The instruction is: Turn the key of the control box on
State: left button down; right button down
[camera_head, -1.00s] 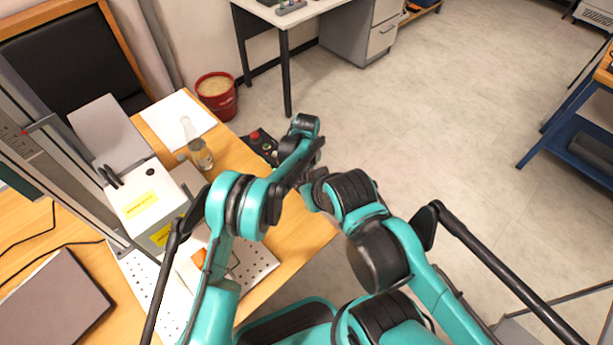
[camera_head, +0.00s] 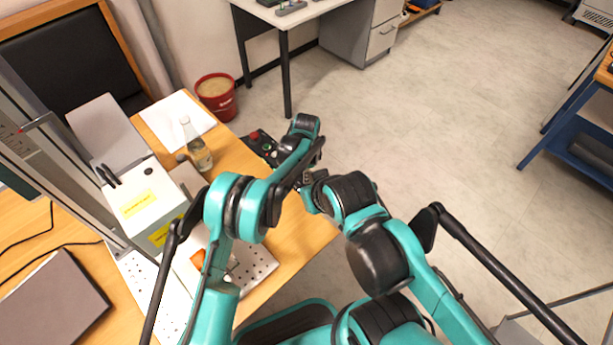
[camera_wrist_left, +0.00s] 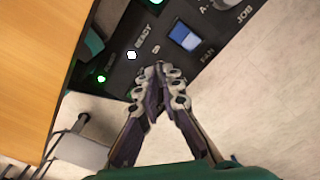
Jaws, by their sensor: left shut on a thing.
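The control box (camera_head: 262,146) stands near the table's edge in the head view, partly behind my left arm; its red button (camera_head: 254,136) shows. In the left wrist view its black panel (camera_wrist_left: 121,73) fills the top middle, with a lit green light, a lit white light by READY and a blue-lit FAN switch (camera_wrist_left: 185,36). My left gripper (camera_wrist_left: 160,70) has its fingertips together at the panel, below the white light and the switch, shut on the key. The key itself is hidden between the fingertips.
A glass bottle (camera_head: 197,147) stands left of the control box on the wooden table (camera_head: 290,240). A red bucket (camera_head: 217,98) is behind.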

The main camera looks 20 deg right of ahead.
pick_arm(q)
jog(key=shift+m, duration=0.4)
jog(key=c, duration=1.7)
grip_release()
notch_tip(320, 180, up, 12)
